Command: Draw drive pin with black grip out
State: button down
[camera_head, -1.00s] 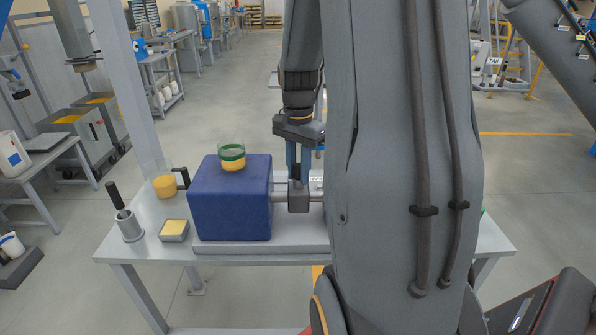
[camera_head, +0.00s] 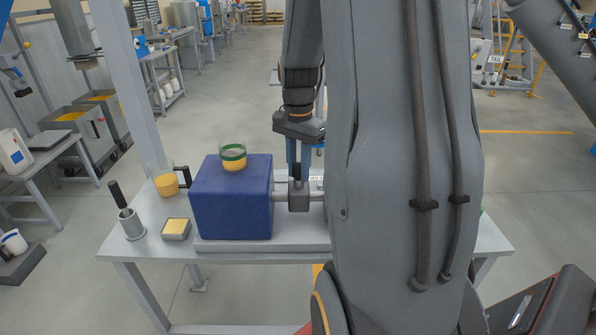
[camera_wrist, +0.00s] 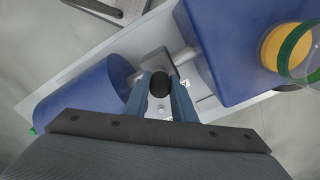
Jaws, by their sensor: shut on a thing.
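My gripper (camera_head: 298,180) points down with its blue fingers at the grey coupling block (camera_head: 299,202) on the shaft, right of the blue housing. The drive pin's black grip (camera_wrist: 159,84) shows between the fingertips in the wrist view, seen end-on from above. The fingers are shut on it. The grip is mostly hidden behind the fingers in the head view, and the pin's shank cannot be seen. The coupling block also shows in the wrist view (camera_wrist: 152,62), between two blue bodies.
The blue housing (camera_head: 231,205) carries a jar with yellow contents (camera_head: 233,158). My arm hides the table's right part.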

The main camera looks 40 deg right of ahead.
aim_at(299, 164)
notch_tip(299, 164, up, 2)
jog(key=shift+r+p, duration=0.15)
jog(key=shift+p, duration=0.15)
jog(key=shift+r+p, duration=1.7)
jog(key=shift+r, duration=0.1)
